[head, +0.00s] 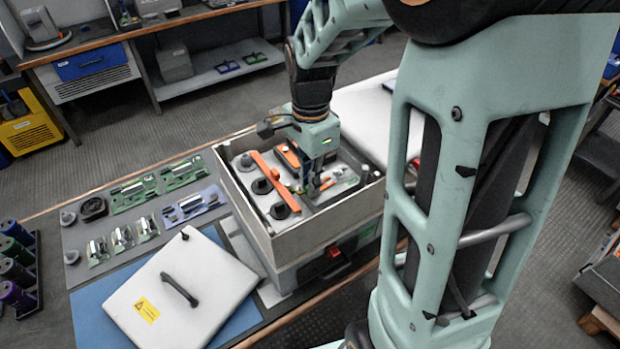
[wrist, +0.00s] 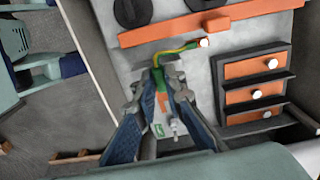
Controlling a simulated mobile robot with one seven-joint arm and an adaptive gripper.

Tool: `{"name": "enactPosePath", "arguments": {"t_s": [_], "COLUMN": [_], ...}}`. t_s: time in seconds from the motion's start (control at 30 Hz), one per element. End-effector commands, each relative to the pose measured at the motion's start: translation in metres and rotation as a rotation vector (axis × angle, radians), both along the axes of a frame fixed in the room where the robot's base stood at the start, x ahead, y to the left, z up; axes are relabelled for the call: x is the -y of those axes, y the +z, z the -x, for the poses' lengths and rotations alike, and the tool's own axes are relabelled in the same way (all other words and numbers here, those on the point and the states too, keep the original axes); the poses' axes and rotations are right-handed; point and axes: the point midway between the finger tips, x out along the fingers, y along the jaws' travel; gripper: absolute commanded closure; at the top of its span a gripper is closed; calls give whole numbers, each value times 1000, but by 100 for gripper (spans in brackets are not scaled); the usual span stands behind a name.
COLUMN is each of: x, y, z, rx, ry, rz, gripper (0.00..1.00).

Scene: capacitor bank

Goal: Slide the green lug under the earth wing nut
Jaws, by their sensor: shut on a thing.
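My gripper (wrist: 158,88) is shut on the green lug (wrist: 158,75), with a copper-orange part (wrist: 164,101) showing between the fingers. A yellow-green lead (wrist: 178,51) curves from the lug to a pale end near the long orange bar. The earth wing nut (wrist: 174,126) appears as a small metal fitting beside a green label (wrist: 158,130), just beyond the orange part. I cannot tell whether the lug touches it. In the head view my gripper (head: 314,182) reaches down inside the open box, and its fingers partly hide the lug and nut.
The box walls (head: 330,228) surround the work area. The long orange bar (wrist: 215,22) with black knobs and a black rack of orange blocks (wrist: 253,96) stand close to the fingers. A white lid (head: 180,290) lies outside on the bench.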

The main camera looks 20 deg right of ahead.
Motion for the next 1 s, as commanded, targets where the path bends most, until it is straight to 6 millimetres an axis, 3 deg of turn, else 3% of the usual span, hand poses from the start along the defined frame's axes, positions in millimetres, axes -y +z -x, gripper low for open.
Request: {"name": "enactPosePath", "arguments": {"t_s": [1.0], "x": [14], "y": [0], "z": [-5], "rx": [0], "ry": [-1], "rz": [0], "gripper": [100]}}
